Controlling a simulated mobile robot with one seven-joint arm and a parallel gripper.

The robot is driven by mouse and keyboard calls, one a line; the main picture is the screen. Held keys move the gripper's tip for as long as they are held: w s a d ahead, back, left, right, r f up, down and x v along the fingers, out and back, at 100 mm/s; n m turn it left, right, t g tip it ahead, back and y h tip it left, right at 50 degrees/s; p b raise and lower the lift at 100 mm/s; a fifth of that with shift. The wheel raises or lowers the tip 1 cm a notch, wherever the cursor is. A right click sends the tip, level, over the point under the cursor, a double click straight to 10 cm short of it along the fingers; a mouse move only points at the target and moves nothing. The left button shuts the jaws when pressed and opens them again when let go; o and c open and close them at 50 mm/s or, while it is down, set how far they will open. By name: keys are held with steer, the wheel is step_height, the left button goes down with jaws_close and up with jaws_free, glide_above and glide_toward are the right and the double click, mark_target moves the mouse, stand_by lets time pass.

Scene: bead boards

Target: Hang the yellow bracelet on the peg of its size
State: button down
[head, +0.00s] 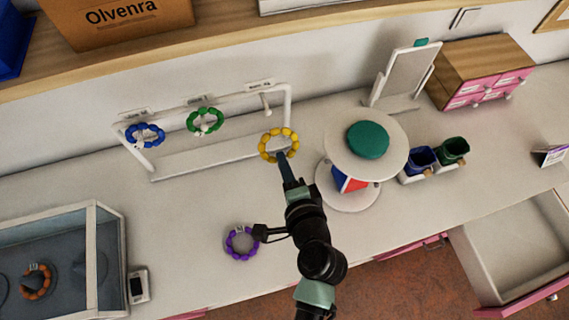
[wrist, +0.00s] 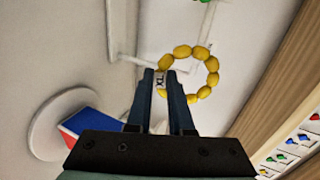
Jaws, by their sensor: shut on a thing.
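The yellow bracelet (head: 265,137) is a ring of round beads. My gripper (head: 282,156) is shut on its near side and holds it in front of the white rack (head: 289,100). In the wrist view my gripper (wrist: 166,78) grips the yellow bracelet (wrist: 211,64) at a tag reading XL. The rack's right peg (head: 265,102) is bare, and the bracelet is apart from it, lower in the picture. A blue bracelet (head: 133,129) hangs at the left peg and a green bracelet (head: 193,117) at the middle one. The small labels above the pegs are too small to read.
A purple bracelet (head: 231,249) lies on the counter left of my arm. A round stand (head: 400,140) with a teal pad is close on the right. A glass case (head: 106,262) stands at lower left, and an open drawer (head: 483,267) juts out at lower right.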

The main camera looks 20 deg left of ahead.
steer(key=r+b+x, duration=0.2)
steer(key=x, duration=0.8)
steer(key=shift+w+a, duration=0.45)
steer(key=shift+w, duration=0.2)
stand_by(0.8)
steer(key=c, duration=0.7)
jaws_free()
steer(key=shift+c, duration=0.2)
steer(key=b+v, duration=0.2)
steer(key=v, duration=1.1)
